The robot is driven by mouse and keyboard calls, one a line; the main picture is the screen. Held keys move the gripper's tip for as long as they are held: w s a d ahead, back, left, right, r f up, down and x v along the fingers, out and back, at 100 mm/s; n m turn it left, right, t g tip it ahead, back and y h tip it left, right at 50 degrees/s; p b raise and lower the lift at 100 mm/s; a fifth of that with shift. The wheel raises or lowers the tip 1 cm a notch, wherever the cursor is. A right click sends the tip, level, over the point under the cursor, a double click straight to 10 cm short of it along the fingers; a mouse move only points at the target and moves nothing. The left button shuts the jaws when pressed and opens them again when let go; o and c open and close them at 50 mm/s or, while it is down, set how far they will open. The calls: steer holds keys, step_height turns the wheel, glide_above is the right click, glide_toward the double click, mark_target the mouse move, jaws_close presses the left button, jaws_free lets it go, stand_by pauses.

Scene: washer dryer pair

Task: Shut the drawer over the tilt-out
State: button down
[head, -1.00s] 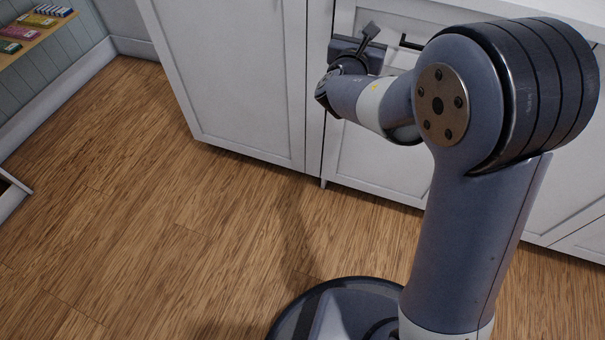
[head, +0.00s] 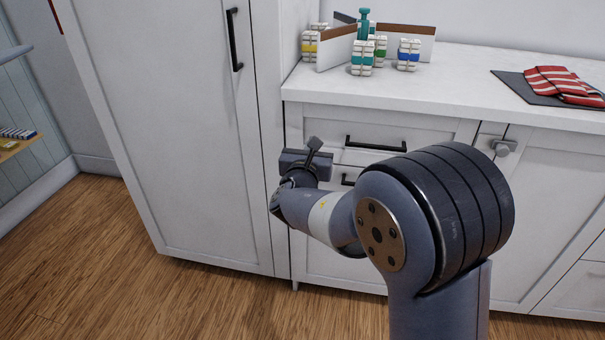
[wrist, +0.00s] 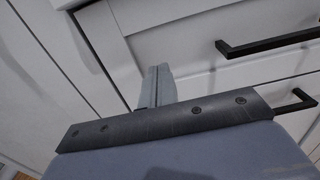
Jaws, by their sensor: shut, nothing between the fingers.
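The drawer (head: 422,133) is a white front with a black bar handle, just under the countertop. It also shows in the wrist view (wrist: 190,48). It looks flush or nearly so; I cannot tell whether a small gap is left. The tilt-out, a white panel (head: 318,240) with its own black handle (head: 349,180), is below it, partly hidden by my arm. My gripper (head: 313,146) is shut and empty, in front of the drawer's left end, left of its handle. In the wrist view the closed fingers (wrist: 158,85) point at the white fronts; contact is unclear.
A tall white cabinet (head: 175,130) stands at left. A grey latch (head: 503,147) sits right of the drawer. The wooden floor (head: 110,270) at left is clear.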

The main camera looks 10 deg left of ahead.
steer(key=s+p, duration=0.1)
steer(key=s, duration=1)
steer(key=shift+a+f+p, duration=0.15)
steer(key=shift+a+p, duration=0.1)
steer(key=shift+p, duration=0.1)
steer(key=w, duration=0.4)
steer(key=w+b, duration=0.1)
steer(key=w, duration=0.9)
steer(key=shift+d, duration=0.25)
steer(key=shift+s, duration=0.1)
